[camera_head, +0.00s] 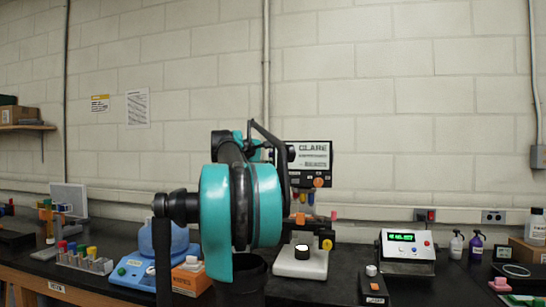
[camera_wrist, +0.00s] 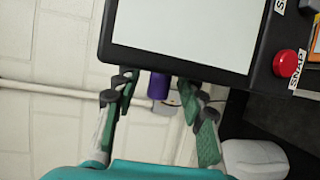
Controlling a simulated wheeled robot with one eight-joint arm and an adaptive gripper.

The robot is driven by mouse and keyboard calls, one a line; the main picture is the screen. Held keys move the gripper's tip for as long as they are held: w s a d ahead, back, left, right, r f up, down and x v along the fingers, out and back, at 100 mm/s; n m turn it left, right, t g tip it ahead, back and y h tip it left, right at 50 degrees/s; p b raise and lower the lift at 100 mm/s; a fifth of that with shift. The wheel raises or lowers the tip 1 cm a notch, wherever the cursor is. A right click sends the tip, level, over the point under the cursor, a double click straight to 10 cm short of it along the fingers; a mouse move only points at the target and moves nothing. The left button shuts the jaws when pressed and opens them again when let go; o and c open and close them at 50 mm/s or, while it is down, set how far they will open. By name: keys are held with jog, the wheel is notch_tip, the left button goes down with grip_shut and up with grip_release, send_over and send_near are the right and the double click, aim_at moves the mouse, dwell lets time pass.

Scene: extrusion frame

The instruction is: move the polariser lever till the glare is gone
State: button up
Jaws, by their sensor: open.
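A dark-framed screen (camera_head: 306,155) stands behind my arm in the head view, with the word GLARE at its top. Several small coloured knobs (camera_head: 303,197) hang below it; I cannot tell which is the polariser lever. In the wrist view, the screen (camera_wrist: 185,32) is turned and its visible part is plain white. My gripper (camera_wrist: 156,84) is open, its green-padded fingers apart below the screen's edge. A purple knob (camera_wrist: 159,86) shows between the fingertips; I cannot tell whether either finger touches it. The gripper is hidden behind my teal arm in the head view.
A red SNAP button (camera_wrist: 288,63) is beside the screen. A white-based stand (camera_head: 301,263) is below it. A box with a green display (camera_head: 405,248) stands right. A blue device (camera_head: 140,268) and coloured blocks in a rack (camera_head: 85,262) stand left.

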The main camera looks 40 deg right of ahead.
jog(key=shift+d, duration=0.25)
grip_shut()
dwell(0.3)
